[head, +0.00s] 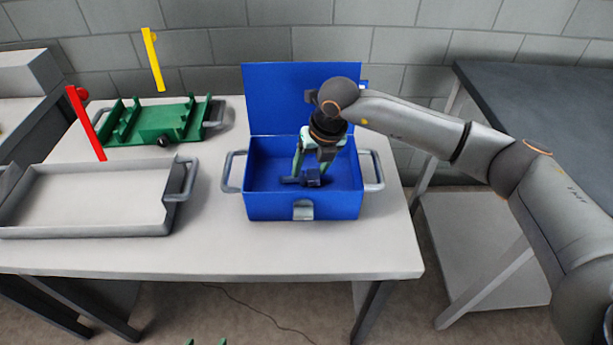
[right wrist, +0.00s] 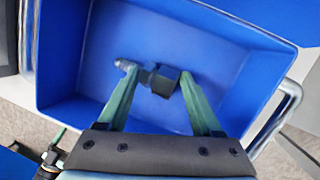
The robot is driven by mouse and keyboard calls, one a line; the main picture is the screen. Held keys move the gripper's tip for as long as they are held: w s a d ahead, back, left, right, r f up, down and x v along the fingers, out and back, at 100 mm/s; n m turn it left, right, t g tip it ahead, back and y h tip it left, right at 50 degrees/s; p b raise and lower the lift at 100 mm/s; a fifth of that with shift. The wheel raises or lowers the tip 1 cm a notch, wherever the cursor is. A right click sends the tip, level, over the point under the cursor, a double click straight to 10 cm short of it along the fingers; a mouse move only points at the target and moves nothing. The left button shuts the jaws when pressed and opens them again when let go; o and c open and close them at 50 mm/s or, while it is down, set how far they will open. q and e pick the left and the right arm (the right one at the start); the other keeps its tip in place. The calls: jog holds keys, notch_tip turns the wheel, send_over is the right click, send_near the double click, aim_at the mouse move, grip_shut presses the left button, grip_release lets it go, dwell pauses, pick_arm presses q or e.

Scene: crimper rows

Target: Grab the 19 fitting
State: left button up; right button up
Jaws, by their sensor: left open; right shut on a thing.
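A dark fitting (head: 313,177) with a grey metal end is inside the open blue box (head: 270,207), low over its floor. My right gripper (head: 310,170) reaches down into the box and is shut on this fitting. The right wrist view shows the fitting (right wrist: 163,82) between the two green fingers of the right gripper (right wrist: 157,74), its grey end pointing left. No number can be read on it. Only the green fingertips of my left gripper (head: 206,342) show at the bottom edge of the head view, apart and with nothing seen between them.
The box's lid (head: 285,95) stands open at its back. A grey tray (head: 90,232) lies left, and a green holder (head: 160,122) behind it. A red upright piece (head: 86,120) and a yellow one (head: 152,60) stand there. A dark table (head: 550,110) is at right.

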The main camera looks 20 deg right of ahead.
grip_shut()
jog(key=shift+r, duration=0.1)
